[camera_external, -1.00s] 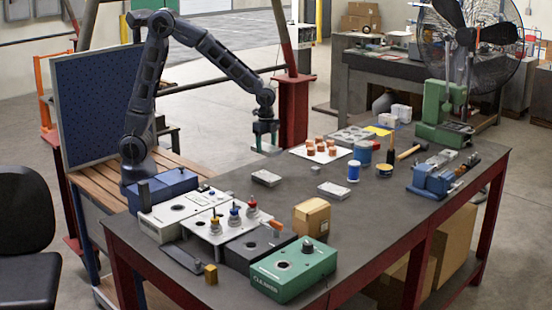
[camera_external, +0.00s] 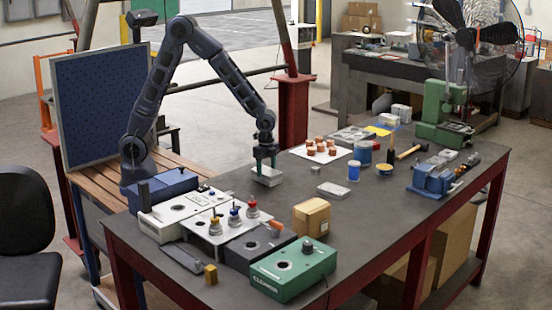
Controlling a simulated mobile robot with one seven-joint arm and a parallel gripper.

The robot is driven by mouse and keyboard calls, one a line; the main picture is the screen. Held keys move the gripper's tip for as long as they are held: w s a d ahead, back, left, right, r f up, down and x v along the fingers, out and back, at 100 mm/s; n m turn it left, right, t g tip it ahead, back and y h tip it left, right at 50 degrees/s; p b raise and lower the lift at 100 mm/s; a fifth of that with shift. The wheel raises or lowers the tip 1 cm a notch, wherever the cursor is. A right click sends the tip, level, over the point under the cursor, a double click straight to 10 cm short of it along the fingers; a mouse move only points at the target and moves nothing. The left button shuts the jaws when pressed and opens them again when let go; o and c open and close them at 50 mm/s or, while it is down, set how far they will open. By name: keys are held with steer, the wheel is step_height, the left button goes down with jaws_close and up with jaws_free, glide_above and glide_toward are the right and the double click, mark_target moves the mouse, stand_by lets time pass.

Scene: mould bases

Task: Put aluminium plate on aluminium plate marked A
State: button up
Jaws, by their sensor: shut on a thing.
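My gripper (camera_external: 265,163) points down over the table and is shut on a small grey aluminium plate (camera_external: 267,178). The plate looks level and at or just above the table top; I cannot tell whether it touches. A second grey aluminium plate (camera_external: 332,190) lies flat on the table to the right, apart from the gripper. A larger grey plate with recesses (camera_external: 349,136) lies farther back. No letter A can be read on any of them from here.
The dark table (camera_external: 220,285) carries a cardboard box (camera_external: 311,217), a green box (camera_external: 294,268) and white fixture blocks in front. Bare table lies between the two small plates.

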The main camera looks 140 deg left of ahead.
steer(key=shift+f, duration=0.1)
steer(key=o, duration=1.4)
steer(key=shift+c, duration=0.2)
